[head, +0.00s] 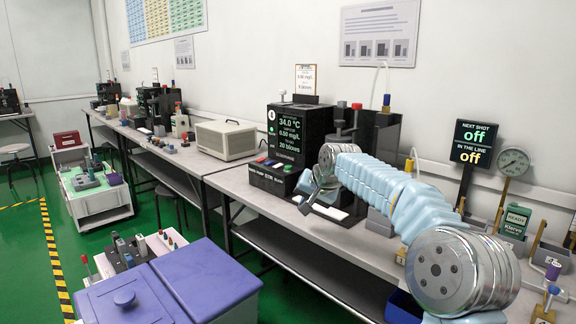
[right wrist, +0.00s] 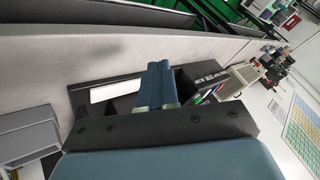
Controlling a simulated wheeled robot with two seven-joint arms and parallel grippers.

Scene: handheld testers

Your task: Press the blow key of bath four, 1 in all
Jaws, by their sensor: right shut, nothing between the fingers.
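A black bath unit (head: 300,130) stands on the near bench, its lit screen reading 34.0 °C, 0.50 mg/L and 20 blows. I cannot read its bath number for certain. Small coloured keys (head: 268,162), red, green and blue, sit on its front ledge. My right gripper (head: 307,200) is in front of the unit, low over the bench, to the right of the keys and apart from them. In the right wrist view its blue fingers (right wrist: 159,83) are together and empty, over a dark unit with a white strip (right wrist: 116,91). My left gripper is not in view.
A black sign (head: 473,144) reads NEXT SHOT off, IN THE LINE off. A beige box (head: 225,140) and similar black units (head: 157,105) stand farther left. A purple-lidded cart (head: 205,276) stands in front. My right arm crosses the bench's right half.

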